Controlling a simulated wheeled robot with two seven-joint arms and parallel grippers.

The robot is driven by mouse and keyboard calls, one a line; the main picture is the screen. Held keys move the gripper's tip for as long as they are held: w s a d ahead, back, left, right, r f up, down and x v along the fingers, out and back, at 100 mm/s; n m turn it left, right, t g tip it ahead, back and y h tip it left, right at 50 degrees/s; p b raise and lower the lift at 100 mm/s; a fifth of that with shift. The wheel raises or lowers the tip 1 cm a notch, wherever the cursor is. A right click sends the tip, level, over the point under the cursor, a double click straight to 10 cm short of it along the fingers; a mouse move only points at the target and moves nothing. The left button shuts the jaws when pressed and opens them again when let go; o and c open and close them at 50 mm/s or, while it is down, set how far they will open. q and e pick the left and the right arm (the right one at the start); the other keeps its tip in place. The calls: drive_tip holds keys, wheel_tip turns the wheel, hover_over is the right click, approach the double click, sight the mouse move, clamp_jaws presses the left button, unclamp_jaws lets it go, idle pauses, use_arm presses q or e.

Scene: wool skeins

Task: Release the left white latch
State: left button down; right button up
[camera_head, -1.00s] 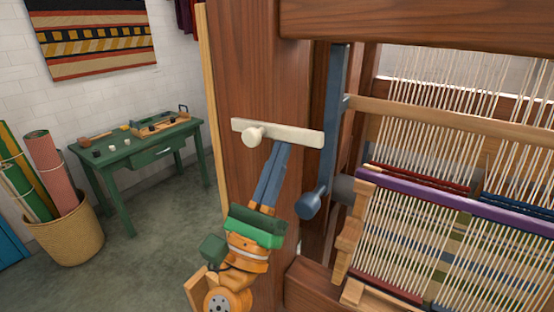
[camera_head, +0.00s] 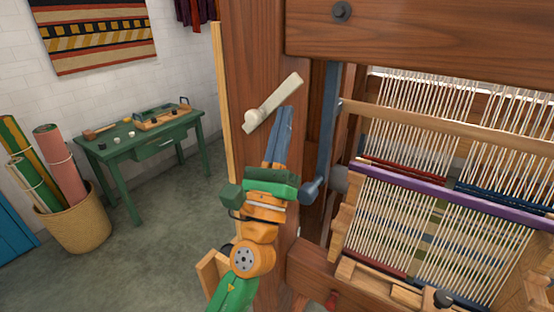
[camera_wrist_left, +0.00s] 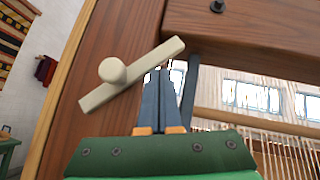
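The left white latch (camera_head: 277,98) is a cream bar with a round knob (camera_head: 252,118) on the loom's wooden post. It is tilted, its right end up and its left end low. It also shows in the left wrist view (camera_wrist_left: 145,77), sloping up to the right. My left gripper (camera_head: 286,110) has its blue fingers together, with nothing seen between them. The fingertips (camera_wrist_left: 165,74) are just under the right part of the bar, at or very near its lower edge. I cannot tell if they touch. My right gripper is not in view.
A blue-grey lever (camera_head: 326,130) hangs right of the post, close to my left gripper. The loom's threads and purple bar (camera_head: 450,186) lie further right. A green table (camera_head: 150,148) and a basket with rolls (camera_head: 78,222) stand at the left; floor between is clear.

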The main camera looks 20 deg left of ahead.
use_arm(q)
drive_tip(key=shift+w+a+r+p, duration=0.2)
drive_tip(key=shift+w+r+p, duration=0.1)
drive_tip(key=shift+w+r, duration=0.1)
drive_tip(key=shift+s, duration=0.1)
idle(0.4)
